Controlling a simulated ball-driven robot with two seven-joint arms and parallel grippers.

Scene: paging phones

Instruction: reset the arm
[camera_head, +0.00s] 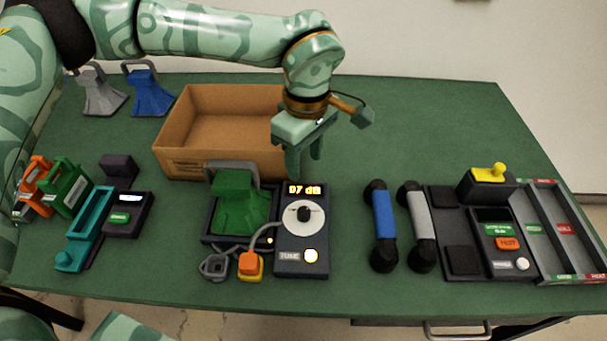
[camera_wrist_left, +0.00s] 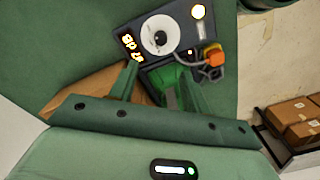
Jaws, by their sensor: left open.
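My left arm reaches in from the left across the back of the table. Its gripper (camera_head: 305,162) points down beside the right front corner of the cardboard box, behind the control box (camera_head: 302,262). The jaws are apart with nothing between them. In the left wrist view the open fingers (camera_wrist_left: 162,85) frame the green horn-shaped piece (camera_wrist_left: 168,76), which lies beyond them. That piece (camera_head: 240,208) sits in a dark cradle, its grey handle upright. The control box has a white dial and a lit display reading about 07 dB. My right gripper is not in view.
The open cardboard box (camera_head: 178,158) stands behind the cradle. Grey (camera_head: 100,95) and blue (camera_head: 150,95) horn pieces stand back left. A teal tray (camera_head: 85,230) lies left. Blue (camera_head: 383,215) and grey (camera_head: 419,220) handsets, a test panel (camera_head: 505,240) and a sorting tray (camera_head: 565,230) fill the right. The back right is clear.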

